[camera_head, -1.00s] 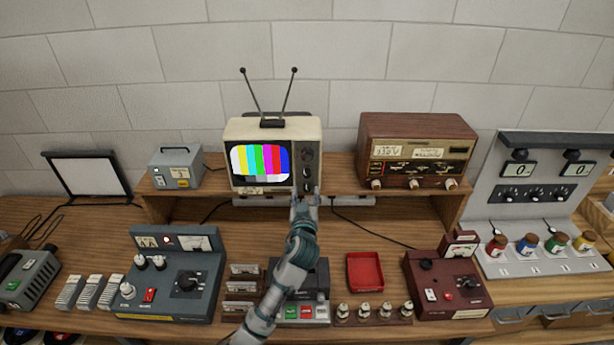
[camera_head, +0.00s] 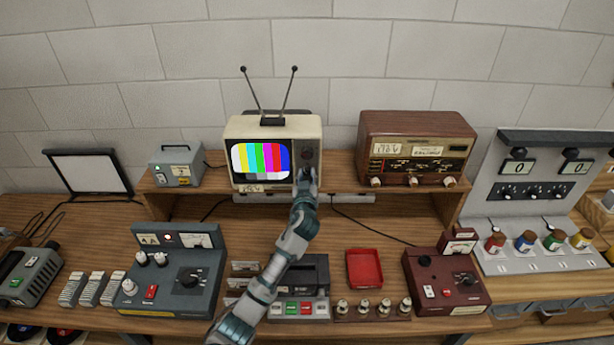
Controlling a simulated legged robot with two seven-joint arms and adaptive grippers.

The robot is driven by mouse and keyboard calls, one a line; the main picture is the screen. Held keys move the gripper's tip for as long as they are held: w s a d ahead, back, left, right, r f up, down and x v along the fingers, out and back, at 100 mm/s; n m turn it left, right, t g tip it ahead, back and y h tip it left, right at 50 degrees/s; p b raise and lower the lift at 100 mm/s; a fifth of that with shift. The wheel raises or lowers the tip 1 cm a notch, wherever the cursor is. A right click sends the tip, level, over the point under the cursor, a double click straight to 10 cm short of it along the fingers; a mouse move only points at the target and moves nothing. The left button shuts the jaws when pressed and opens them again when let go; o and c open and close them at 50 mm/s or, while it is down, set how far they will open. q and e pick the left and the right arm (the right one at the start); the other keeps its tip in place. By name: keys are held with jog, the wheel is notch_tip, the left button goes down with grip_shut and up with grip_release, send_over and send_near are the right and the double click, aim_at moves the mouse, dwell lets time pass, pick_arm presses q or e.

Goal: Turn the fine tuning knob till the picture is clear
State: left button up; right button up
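A cream television (camera_head: 233,133) with two antennas stands on the raised wooden shelf. Its screen (camera_head: 261,163) shows upright colour bars that look clear, with small blocks below them. The knob panel (camera_head: 307,154) is on the right of the screen; a dark upper knob shows there. My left gripper (camera_head: 306,174) is at the lower part of this panel, in front of the lower knobs, and hides them. I cannot tell whether its fingers are open or shut, or whether they touch a knob. My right gripper is not in view.
A brown radio (camera_head: 417,133) stands right of the television and a small grey box (camera_head: 176,167) left of it. Below are a grey control panel (camera_head: 172,292), a red tray (camera_head: 364,269) and a maroon device (camera_head: 446,283).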

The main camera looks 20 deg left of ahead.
pick_arm(q)
jog(key=shift+m+p, duration=0.5)
jog(key=shift+m, duration=0.6)
grip_shut()
jog(key=shift+m, duration=0.8)
jog(key=o, duration=1)
grip_release()
jog(key=shift+c, duration=0.2)
jog(key=shift+s, duration=0.1)
jog(key=v, duration=1.1)
jog(key=shift+s+d, duration=0.15)
jog(key=shift+s, duration=0.2)
